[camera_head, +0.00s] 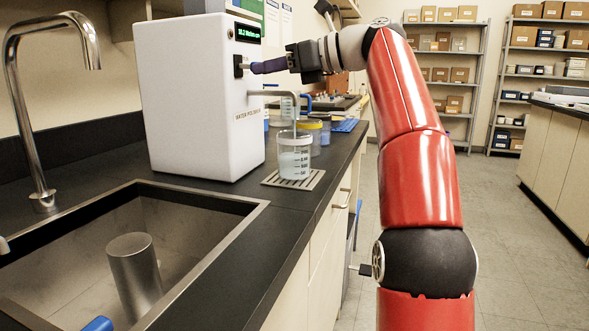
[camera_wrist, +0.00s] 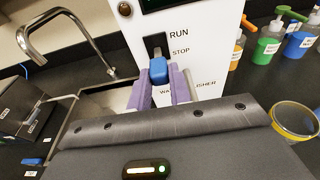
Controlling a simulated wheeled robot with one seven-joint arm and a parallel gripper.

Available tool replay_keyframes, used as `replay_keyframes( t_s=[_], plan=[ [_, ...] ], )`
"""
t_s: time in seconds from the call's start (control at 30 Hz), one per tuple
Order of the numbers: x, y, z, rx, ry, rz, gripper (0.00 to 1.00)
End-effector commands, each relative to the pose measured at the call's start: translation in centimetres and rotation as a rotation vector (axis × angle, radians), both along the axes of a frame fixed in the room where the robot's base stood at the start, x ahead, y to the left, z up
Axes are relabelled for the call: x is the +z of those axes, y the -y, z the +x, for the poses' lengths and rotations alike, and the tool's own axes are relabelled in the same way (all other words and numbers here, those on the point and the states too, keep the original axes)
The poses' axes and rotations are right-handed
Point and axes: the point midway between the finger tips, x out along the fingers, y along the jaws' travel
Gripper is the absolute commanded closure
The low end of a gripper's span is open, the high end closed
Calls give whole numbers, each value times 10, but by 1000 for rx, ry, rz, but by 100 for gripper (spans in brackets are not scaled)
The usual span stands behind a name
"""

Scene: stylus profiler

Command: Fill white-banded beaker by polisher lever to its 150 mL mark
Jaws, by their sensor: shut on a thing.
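The white water polisher (camera_head: 195,95) stands on the dark counter with a lit green display at its upper front. My gripper (camera_head: 262,67) is at its front, with purple fingers shut on the blue-handled lever (camera_wrist: 158,70). In the wrist view the lever sits beside the RUN and STOP labels; which setting it is in I cannot tell for sure. A clear beaker (camera_head: 294,160) with a white band and graduation marks stands upright on the drip grate (camera_head: 272,180), under the polisher's spout (camera_head: 285,93). Pale liquid shows in its lower part; the exact level is too small to read.
A sink (camera_head: 190,262) with a tall tap (camera_head: 40,110) lies to the left, with a metal cylinder (camera_head: 135,270) in it. Other containers, one yellow-rimmed (camera_head: 311,128), stand close behind the beaker. The floor to the right is clear.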

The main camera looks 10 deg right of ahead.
Motion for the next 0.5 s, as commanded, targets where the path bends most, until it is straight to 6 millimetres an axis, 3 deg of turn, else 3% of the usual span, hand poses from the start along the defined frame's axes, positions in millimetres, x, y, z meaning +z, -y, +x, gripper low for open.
replay_keyframes(
  t_s=[0.03, 0.1, 0.5],
  plan=[
    [-15, 0, -1, 0, 25, 39, 100],
    [-18, 0, 0, -2, 55, 86, 100],
    [-13, -1, 0, -1, 106, 157, 100]
  ],
)
